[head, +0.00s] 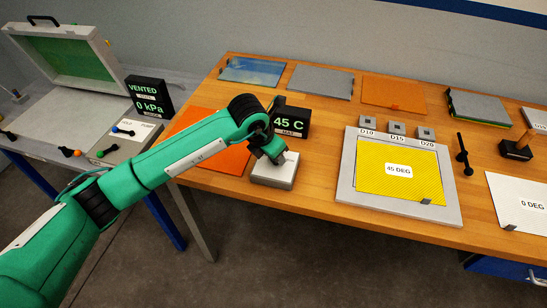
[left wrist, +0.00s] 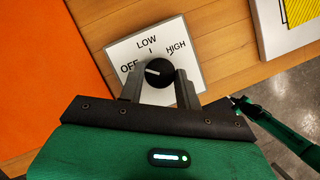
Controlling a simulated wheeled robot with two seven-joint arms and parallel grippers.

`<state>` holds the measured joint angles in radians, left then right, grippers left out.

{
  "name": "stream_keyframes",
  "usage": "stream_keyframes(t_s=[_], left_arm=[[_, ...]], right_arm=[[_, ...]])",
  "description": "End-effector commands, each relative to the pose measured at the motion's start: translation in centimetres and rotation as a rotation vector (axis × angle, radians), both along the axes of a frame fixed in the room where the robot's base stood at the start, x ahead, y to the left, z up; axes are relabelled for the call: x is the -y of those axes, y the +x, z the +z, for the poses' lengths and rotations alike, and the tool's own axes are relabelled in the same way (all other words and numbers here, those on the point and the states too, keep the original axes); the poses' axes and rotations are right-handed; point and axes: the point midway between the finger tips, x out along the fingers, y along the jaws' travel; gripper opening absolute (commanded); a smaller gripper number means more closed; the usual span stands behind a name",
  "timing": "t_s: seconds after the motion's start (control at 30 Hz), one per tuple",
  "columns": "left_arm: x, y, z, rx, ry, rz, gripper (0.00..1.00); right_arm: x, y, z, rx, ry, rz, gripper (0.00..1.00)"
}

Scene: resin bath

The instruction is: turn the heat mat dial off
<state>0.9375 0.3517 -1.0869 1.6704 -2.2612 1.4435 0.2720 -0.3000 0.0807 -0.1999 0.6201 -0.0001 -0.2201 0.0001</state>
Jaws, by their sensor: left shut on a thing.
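The heat mat dial is a round black knob (left wrist: 157,72) with a white pointer line, on a pale control box (left wrist: 203,70) marked OFF, LOW and HIGH. In the left wrist view the pointer line lies toward the OFF mark. My left gripper (left wrist: 158,78) is shut on the knob, one finger on each side. In the head view my left gripper (head: 270,155) reaches down onto the control box (head: 275,174) and hides the knob. The black mat display (head: 291,122) behind it reads 45 C. A small green and black part, perhaps my right arm, shows at the lower right of the left wrist view.
An orange sheet (head: 237,158) lies left of the box on the wooden table (head: 320,207). A grey plate (head: 348,190) with a yellow 45 DEG sheet (head: 375,180) is to the right. A vacuum display (head: 148,96) reads VENTED, 0 kPa.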

Motion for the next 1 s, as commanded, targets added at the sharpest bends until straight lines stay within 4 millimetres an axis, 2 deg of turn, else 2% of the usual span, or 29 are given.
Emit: stream_keyframes(t_s=[0.03, 0.3, 0.9, 0.93, 1.0], left_arm=[[0.0, 0.0, -0.2, 0.002, 0.0, 0.028, 0.11], [0.1, 0.0, 0.0, 0.001, 0.0, 0.141, 0.11], [0.1, 0.0, 0.1, 0.0, -0.001, 0.178, 0.11], [0.1, 0.0, 0.1, 0.0, -0.001, 0.178, 0.4], [0.1, 0.0, 0.1, 0.0, 0.0, 0.178, 0.54]], right_arm=[[0.0, 0.0, -0.6, 0.0, 0.0, 0.0, 0.0], [-0.2, 0.0, -1.6, 0.0, 0.002, -0.001, 0.0], [-0.2, 0.2, -1.7, 0.001, 0.002, -0.001, 0.0], [-0.2, 0.2, -1.7, 0.001, 0.002, -0.001, 0.0], [-0.2, 0.2, -1.7, 0.001, 0.002, -0.001, 0.0]])
